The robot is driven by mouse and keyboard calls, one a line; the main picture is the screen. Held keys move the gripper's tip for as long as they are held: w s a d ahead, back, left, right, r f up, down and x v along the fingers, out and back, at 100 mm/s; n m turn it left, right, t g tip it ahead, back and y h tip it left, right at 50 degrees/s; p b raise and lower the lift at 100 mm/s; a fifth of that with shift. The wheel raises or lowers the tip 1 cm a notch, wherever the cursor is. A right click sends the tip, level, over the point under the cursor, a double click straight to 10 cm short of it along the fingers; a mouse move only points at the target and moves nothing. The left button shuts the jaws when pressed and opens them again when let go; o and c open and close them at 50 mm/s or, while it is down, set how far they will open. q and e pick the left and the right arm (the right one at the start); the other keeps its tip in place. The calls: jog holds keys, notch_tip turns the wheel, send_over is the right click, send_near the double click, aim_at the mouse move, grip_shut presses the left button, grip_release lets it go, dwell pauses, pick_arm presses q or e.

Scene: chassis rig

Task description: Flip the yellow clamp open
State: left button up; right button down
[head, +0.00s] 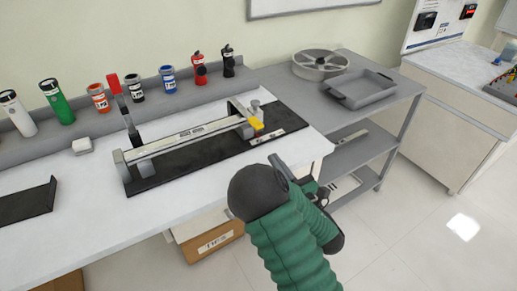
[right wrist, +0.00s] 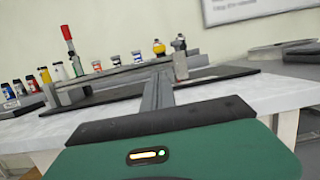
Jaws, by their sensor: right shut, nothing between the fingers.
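The yellow clamp (head: 256,124) is a small yellow piece at the right end of the rig (head: 185,138), beside a grey knob on a post. The rig is a long light bar between grey end blocks on a black base plate, on the white bench. A yellow piece also shows beyond the bar in the right wrist view (right wrist: 159,47), likely the clamp. My right gripper (head: 276,162) is in front of the bench edge, below and right of the clamp and apart from it. Its fingers (right wrist: 158,82) are together and empty. My left gripper is out of view.
A red-handled upright lever (head: 115,86) stands at the rig's left end. Several bottles and cans line the back ledge (head: 215,92). A grey shelf cart (head: 385,108) with a round part and tray (head: 362,90) stands right.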

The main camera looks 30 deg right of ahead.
jog(key=x, duration=1)
jog(key=shift+r, duration=0.1)
jog(key=shift+p, duration=0.3)
